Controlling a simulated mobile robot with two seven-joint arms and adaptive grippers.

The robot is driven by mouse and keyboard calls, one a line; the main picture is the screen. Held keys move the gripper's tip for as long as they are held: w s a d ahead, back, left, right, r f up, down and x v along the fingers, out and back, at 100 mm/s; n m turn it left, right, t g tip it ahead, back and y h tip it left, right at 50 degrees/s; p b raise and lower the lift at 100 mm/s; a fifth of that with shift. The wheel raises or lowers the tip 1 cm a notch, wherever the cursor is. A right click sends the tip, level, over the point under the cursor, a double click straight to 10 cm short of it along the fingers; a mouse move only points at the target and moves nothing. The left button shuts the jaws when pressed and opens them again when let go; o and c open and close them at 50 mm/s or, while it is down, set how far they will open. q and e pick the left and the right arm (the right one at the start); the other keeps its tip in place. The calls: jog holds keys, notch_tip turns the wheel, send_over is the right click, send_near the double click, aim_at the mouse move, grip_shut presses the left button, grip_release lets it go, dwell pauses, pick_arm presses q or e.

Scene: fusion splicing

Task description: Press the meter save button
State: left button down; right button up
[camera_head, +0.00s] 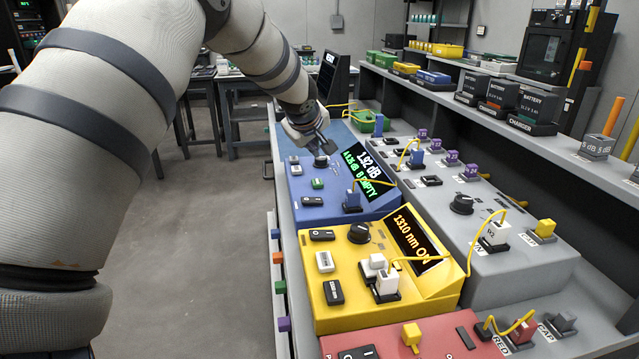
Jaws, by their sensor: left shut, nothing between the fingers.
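The button labels are too small to read. My left gripper (322,149) is shut and empty, pointing down over the far part of the meter, close to the knob. I cannot tell whether it touches anything. My right gripper is not in view.
A yellow light source (335,270) reading "1310 nm ON" stands nearer on the bench, with a red box (440,335) in front. A grey box (450,225) with yellow fibres is on the right. Battery chargers (500,95) line the shelf behind. Open floor lies left.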

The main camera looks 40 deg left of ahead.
pick_arm(q)
send_over(314, 182)
notch_tip(314, 182, down, 4)
jog(key=shift+a+f+b, duration=0.1)
jog(key=shift+f+b, duration=0.05)
jog(key=shift+b, duration=0.3)
jog(key=shift+f, duration=0.4)
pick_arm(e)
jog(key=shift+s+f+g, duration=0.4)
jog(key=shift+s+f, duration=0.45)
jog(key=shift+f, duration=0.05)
pick_arm(q)
jog(key=shift+f, duration=0.1)
jog(key=shift+f, duration=0.35)
jog(key=shift+f, duration=0.45)
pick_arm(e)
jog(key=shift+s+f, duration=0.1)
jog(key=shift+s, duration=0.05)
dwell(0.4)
pick_arm(q)
jog(key=shift+r, duration=0.9)
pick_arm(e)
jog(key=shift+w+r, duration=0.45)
